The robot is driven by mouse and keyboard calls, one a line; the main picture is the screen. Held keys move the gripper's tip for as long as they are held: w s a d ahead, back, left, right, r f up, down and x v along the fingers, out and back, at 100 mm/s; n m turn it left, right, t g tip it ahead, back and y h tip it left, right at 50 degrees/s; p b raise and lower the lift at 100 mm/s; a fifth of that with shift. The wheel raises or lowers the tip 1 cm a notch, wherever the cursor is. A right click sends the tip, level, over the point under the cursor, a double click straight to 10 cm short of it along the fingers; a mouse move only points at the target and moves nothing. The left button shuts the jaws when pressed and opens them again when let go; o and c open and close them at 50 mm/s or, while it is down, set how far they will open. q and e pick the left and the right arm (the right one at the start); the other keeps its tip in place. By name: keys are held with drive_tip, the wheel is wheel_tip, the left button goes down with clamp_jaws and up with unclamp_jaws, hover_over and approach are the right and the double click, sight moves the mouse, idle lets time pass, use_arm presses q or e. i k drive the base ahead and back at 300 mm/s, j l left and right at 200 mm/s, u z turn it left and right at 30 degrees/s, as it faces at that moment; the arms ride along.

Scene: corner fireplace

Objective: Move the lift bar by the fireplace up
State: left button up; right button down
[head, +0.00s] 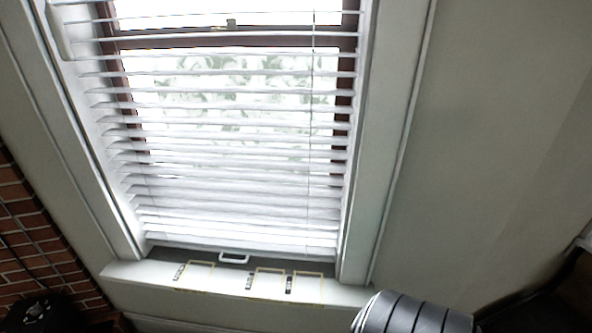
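A white horizontal blind (230,170) hangs in the window. Its slats are spread apart higher up and sit closer together low down. The white bottom bar (290,246) of the blind is just above the sill, at the foot of the window. A small white loop handle (233,258) shows at the bar's lower edge, left of its middle. The brickwork (30,235) of the fireplace is at the left edge. Neither of my grippers is in view, and nothing is seen touching the bar or handle.
The white sill (140,275) carries several thin yellowish outlines with small dark marks. A silver, dark-striped object (410,315) is cut off at the bottom right. A dark object (45,310) is at the lower left. The pale wall (490,130) at right is bare.

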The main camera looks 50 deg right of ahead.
sight(202, 247)
drive_tip(key=z, duration=1.1)
